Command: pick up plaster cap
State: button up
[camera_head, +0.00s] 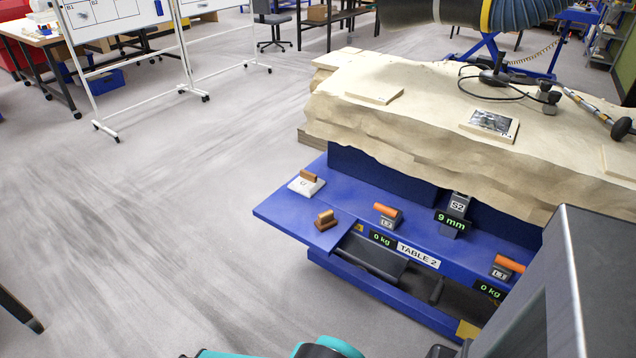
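A white slab with a brown wooden handle, which looks like the plaster cap (304,187), lies on the left end of the blue table ledge (279,207). It seems to bear a small dark mark, perhaps a letter. Its top and handle are uncovered. Nothing touches it from above. Part of my teal arm shows at the bottom edge, well below and apart from the cap. My gripper's fingers are not visible.
A small brown wooden-handled block (326,220) stands just in front of the cap. Orange-handled levers (387,215) (503,266) sit further right along the ledge. A large pale plaster-like block (420,125) rises behind.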

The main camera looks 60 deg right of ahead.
aim_at(308, 184)
jog(key=z, duration=5.1)
jog(key=i, duration=0.15)
jog(key=u, duration=3.05)
jog(key=k, duration=0.95)
jog(key=u, duration=0.2)
jog(key=i, duration=0.7)
